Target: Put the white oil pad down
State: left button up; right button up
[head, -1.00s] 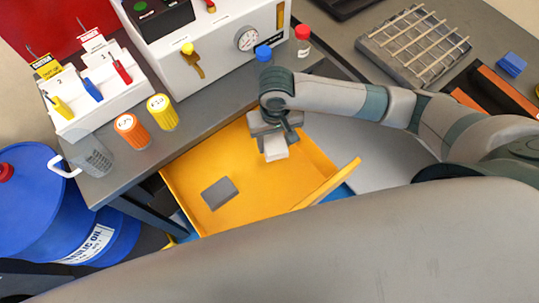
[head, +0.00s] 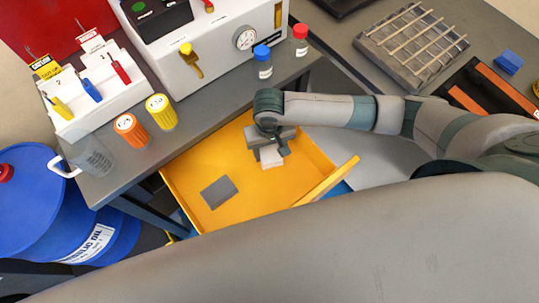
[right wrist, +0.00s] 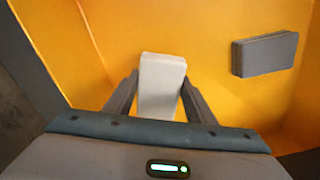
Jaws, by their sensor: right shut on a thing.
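The white oil pad (head: 272,158) is between the fingers of my right gripper (head: 269,152), over the right part of the open yellow drawer (head: 250,196). In the right wrist view the pad (right wrist: 162,85) stands out between the two dark fingers of the gripper (right wrist: 160,95), which is shut on it. The drawer floor (right wrist: 210,35) lies beyond it; I cannot tell whether the pad touches it. My left gripper is not in view.
A grey pad (head: 219,192) lies in the drawer's left part, apart from the white one. The drawer's raised front wall (head: 330,183) is close to my right arm. Orange (head: 131,130) and yellow (head: 161,112) containers stand on the bench above the drawer.

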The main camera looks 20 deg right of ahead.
aim_at(269, 157)
jog(key=shift+f, duration=0.15)
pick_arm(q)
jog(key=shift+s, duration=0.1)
pick_arm(e)
jog(key=shift+f, duration=1.75)
jog(key=shift+f, duration=0.1)
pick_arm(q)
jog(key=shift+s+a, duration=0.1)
